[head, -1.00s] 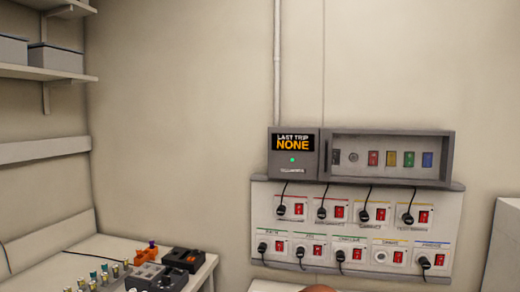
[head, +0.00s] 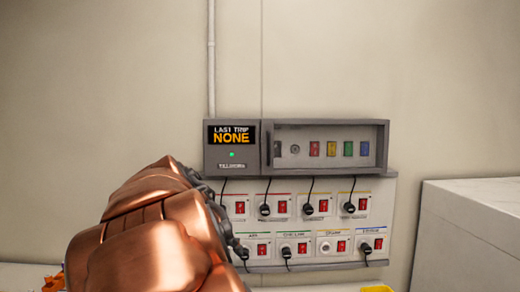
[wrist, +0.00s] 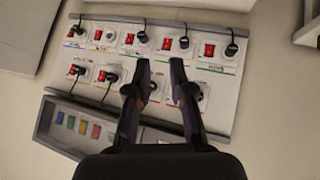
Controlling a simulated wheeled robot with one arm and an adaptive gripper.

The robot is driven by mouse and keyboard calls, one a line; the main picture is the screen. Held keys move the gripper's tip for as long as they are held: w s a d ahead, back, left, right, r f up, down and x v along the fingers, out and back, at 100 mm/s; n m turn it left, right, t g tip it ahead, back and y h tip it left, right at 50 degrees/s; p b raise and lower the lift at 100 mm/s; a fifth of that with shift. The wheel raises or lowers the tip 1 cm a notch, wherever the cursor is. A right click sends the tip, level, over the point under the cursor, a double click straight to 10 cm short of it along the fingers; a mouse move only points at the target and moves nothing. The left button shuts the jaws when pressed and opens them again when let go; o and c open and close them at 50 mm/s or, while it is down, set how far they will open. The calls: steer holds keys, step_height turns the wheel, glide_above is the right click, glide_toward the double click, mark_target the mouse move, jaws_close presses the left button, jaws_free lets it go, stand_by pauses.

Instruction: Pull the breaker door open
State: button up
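The breaker door (head: 325,146) is a grey-framed, windowed panel on the wall-mounted breaker box, and it looks closed. Its dark vertical handle (head: 269,147) is at the door's left edge. Colored switches show behind the window. In the wrist view the breaker box (wrist: 50,118) lies tilted at the lower left, partly hidden by my gripper. My gripper (wrist: 160,72) is open, with a gap between its two dark fingers and nothing held. The fingers are over the socket panel in that view, apart from the handle. In the head view my copper arm hides most of the gripper.
The socket panel (head: 380,215), with red switches and several plugged black cables, sits directly below the breaker box. A "LAST TRIP NONE" display (head: 232,135) is left of the door. A white block (head: 475,225) stands at the right. A yellow item (head: 376,288) shows at the bottom edge.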

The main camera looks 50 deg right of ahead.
steer(key=w+d+r+m+h+b, duration=0.25)
steer(key=d+r+m+h, duration=0.2)
steer(key=d+r, duration=0.85)
step_height(320, 180, up, 9)
steer(key=m+h+p, duration=0.2)
steer(key=h, duration=0.3)
glide_above(269, 161)
steer(key=shift+w+d+f+n, duration=0.15)
steer(key=shift+w+d+n, duration=0.05)
steer(key=shift+d+n, duration=0.05)
steer(key=shift+c, duration=0.3)
jaws_close()
